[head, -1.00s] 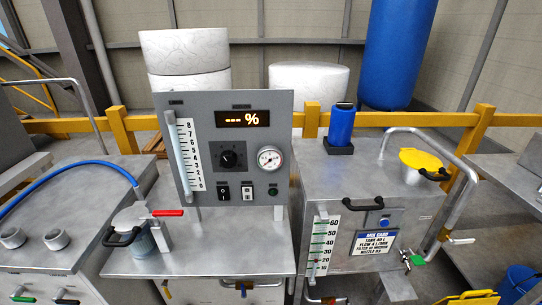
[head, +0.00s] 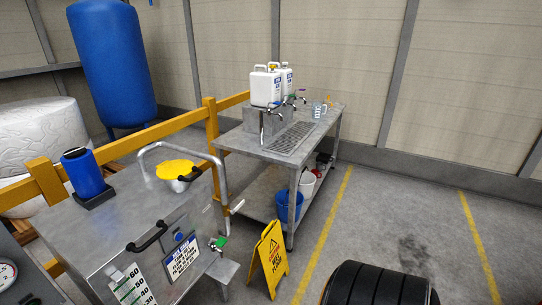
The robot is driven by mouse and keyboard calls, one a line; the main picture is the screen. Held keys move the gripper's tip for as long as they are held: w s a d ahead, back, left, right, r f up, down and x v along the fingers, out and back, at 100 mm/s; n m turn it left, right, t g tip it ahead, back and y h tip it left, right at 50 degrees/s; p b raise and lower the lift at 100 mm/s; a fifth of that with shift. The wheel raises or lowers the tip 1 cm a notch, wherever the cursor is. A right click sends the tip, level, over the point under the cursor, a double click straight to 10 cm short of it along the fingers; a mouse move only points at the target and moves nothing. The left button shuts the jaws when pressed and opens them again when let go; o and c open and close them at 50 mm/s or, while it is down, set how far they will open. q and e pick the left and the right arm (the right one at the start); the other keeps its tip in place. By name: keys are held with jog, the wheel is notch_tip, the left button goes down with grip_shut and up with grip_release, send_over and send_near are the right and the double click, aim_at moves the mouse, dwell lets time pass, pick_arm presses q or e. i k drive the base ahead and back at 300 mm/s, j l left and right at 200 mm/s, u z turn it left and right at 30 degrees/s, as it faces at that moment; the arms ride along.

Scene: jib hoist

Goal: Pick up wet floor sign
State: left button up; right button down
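The yellow wet floor sign (head: 270,258) stands upright on the floor in the lower middle of the head view. It has dark lettering on its face and a handle opening at the top. It stands between the metal tank cabinet on the left and a black tyre-like object on the right, in front of the metal bench. Nothing touches it that I can see. Neither of my grippers shows in the head view.
The metal cabinet (head: 117,222) with a curved pipe stands left. A metal bench (head: 240,141) with white jugs (head: 265,88) and a blue bucket (head: 288,205) stands behind the sign. A black ribbed tyre-like object (head: 378,287) is at the bottom. Open floor (head: 400,215) lies right, with yellow lines.

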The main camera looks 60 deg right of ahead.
aim_at(270, 251)
jog(key=z, duration=1.75)
jog(key=i+l+u, duration=0.15)
jog(key=u, duration=0.25)
jog(key=i+l+u, duration=0.1)
jog(key=l+u, duration=0.65)
jog(key=i+j, duration=0.05)
